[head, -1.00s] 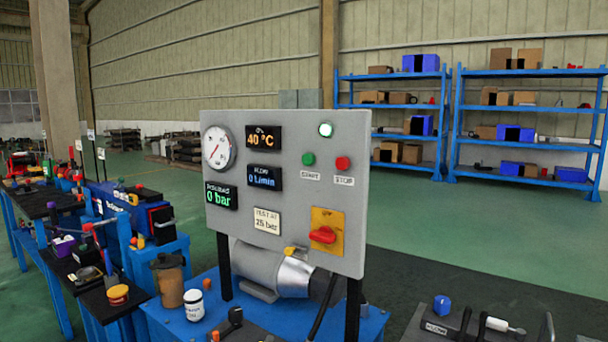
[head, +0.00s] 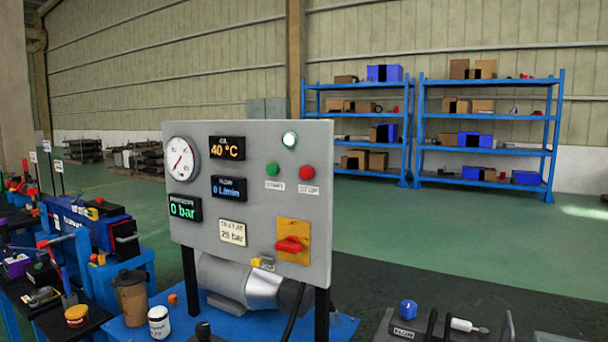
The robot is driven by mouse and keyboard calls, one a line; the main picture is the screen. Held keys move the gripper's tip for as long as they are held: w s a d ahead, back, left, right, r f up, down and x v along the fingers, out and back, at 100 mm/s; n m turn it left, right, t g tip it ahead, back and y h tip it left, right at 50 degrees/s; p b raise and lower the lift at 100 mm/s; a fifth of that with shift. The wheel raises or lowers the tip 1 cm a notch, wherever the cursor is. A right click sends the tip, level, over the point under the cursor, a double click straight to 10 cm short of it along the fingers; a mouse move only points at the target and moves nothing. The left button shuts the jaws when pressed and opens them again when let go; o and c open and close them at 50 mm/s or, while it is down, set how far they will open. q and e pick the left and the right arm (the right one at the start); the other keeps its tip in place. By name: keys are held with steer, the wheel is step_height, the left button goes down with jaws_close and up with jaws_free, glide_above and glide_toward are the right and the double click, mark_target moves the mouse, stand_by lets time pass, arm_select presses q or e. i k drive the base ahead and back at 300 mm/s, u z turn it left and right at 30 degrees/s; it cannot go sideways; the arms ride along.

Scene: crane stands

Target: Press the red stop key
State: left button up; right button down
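The red stop key (head: 306,173) is a round button at the upper right of the grey control panel (head: 210,240), with a small white label below it. A green start key (head: 272,169) sits just to its left. A white lamp (head: 290,139) above the keys is lit. The displays read 40 °C, 0 L/min and 0 bar. A red rotary switch (head: 289,245) on a yellow plate is at the panel's lower right. Neither of my grippers shows in the head view.
Behind the panel, a motor (head: 240,283) rests on a blue bench (head: 340,328). A cluttered workbench (head: 20,310) stands at the left. A grey block with a blue knob (head: 408,309) is at the lower right. Blue shelves (head: 487,147) stand far behind, with open green floor before them.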

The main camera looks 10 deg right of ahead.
mark_target(306, 172)
steer(key=u, duration=2.2)
steer(key=i, duration=1.25)
steer(key=z, duration=3)
